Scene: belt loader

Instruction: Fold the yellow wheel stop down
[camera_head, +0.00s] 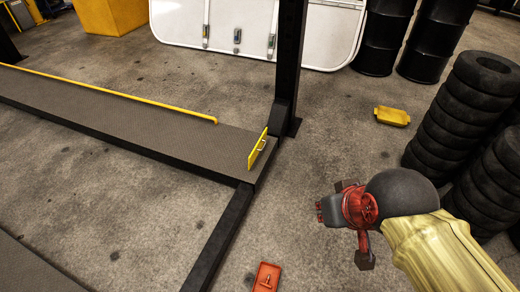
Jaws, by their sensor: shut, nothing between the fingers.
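The yellow wheel stop (258,147) stands upright at the near right end of a long dark ramp platform (185,133). It is a small plate with a handle-like loop on its right face. My gripper (321,211) is to the right of and nearer than the wheel stop, past the platform's edge and apart from it. It points left, and its fingers look shut and empty. My red wrist and yellow arm come in from the lower right.
A dark post (289,70) rises just behind the wheel stop. A low dark beam (222,237) runs along the floor. A red box (266,277) and a yellow tray (392,116) lie on the floor. Tyre stacks (463,110) and black drums (384,35) stand at right.

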